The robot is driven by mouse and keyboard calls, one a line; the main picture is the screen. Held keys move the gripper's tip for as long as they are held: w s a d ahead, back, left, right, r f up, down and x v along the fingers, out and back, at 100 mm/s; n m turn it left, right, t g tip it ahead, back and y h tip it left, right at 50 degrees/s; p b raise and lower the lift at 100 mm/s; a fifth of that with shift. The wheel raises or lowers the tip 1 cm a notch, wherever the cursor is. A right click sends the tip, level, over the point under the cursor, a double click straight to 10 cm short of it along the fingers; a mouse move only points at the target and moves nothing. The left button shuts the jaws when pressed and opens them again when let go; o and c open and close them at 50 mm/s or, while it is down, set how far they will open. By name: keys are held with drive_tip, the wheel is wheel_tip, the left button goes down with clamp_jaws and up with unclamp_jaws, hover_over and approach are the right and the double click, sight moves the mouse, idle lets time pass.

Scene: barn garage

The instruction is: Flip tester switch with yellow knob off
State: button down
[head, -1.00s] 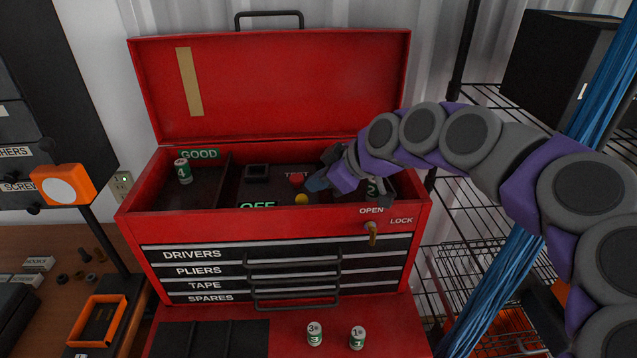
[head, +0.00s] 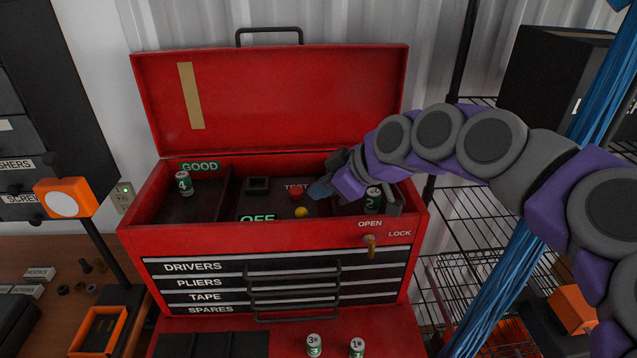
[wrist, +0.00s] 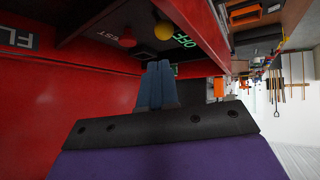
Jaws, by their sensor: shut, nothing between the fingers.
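The yellow knob (head: 301,211) of the tester switch sits in the middle section of the open red toolbox (head: 135,245), near the green OFF label (head: 257,218). It also shows at the top of the wrist view (wrist: 163,31), beside the OFF label (wrist: 185,39). A red part (head: 296,193) is just behind it, by the TEST label. My gripper (head: 318,189) is inside the toolbox, right of the red part and the yellow knob. Its blue fingers (wrist: 158,86) are together and empty. I cannot tell whether they touch the tester.
A battery marked 4 (head: 184,184) stands in the GOOD section; one marked 2 (head: 373,198) stands right of my gripper. Two batteries (head: 314,345) (head: 357,347) stand in front. The raised lid (head: 290,100) is behind; a wire shelf (head: 475,215) is at the right.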

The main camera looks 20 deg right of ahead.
drive_tip(key=s+r, duration=0.1)
drive_tip(key=s, duration=1.2)
drive_tip(key=shift+s+a, duration=0.15)
drive_tip(key=shift+a, duration=0.05)
drive_tip(key=shift+r, duration=0.1)
drive_tip(key=s+f+m+g+h, duration=0.6)
drive_tip(key=s+f+m+g, duration=0.2)
drive_tip(key=s+f, duration=0.7)
drive_tip(key=s+m, duration=0.2)
drive_tip(key=s, duration=0.1)
drive_tip(key=shift+s+a+f+m+g+h, duration=0.3)
drive_tip(key=shift+s+a+f+m, duration=0.1)
